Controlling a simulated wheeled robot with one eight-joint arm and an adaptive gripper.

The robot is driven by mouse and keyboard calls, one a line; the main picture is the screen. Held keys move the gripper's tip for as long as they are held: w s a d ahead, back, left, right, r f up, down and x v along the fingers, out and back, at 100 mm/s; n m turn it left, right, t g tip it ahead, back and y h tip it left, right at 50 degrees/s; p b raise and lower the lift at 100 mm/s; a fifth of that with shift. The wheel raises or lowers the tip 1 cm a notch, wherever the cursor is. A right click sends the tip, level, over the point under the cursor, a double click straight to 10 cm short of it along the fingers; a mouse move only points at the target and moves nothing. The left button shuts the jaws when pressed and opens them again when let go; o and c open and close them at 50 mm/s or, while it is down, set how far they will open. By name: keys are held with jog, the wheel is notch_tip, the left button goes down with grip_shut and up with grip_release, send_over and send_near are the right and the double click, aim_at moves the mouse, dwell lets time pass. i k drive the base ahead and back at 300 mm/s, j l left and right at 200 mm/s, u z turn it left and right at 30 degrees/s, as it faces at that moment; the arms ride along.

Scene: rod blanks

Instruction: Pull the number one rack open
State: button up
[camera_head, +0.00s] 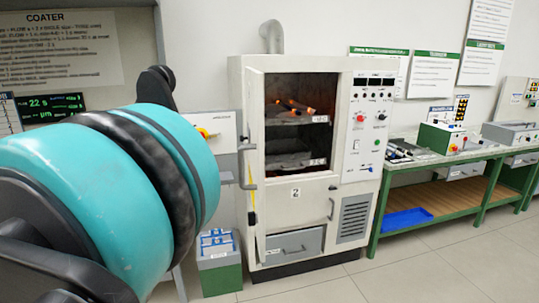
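A white furnace cabinet (295,225) stands against the wall in the middle of the head view. Its chamber is open to view and holds two racks, one above the other. The upper rack (284,121) carries rods with glowing orange ends. The lower rack (290,160) carries grey pieces. Each has a small white tag at its right front, too small to read surely. Both racks sit inside the chamber. A door with a grey bar handle (243,165) stands swung open at the chamber's left side. My teal and black arm fills the left foreground; my gripper is not in view.
A green-framed bench (450,160) with instruments and a blue tray (407,219) on its lower shelf stands right of the furnace. A green-and-grey box (219,265) stands left of it. The floor in front is clear.

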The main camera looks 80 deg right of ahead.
aim_at(277, 116)
jog(key=i+z, duration=0.15)
jog(key=z, duration=1.75)
jog(key=k+l+z, duration=0.1)
jog(key=z, duration=0.2)
jog(key=l+z, duration=0.1)
jog(key=z, duration=0.2)
jog(key=j, duration=0.25)
jog(key=l+z, duration=0.2)
jog(key=i+l+u, duration=0.1)
jog(key=i+l, duration=0.3)
jog(key=i+l+u, duration=0.1)
jog(key=i+l, duration=0.3)
jog(key=l, duration=0.25)
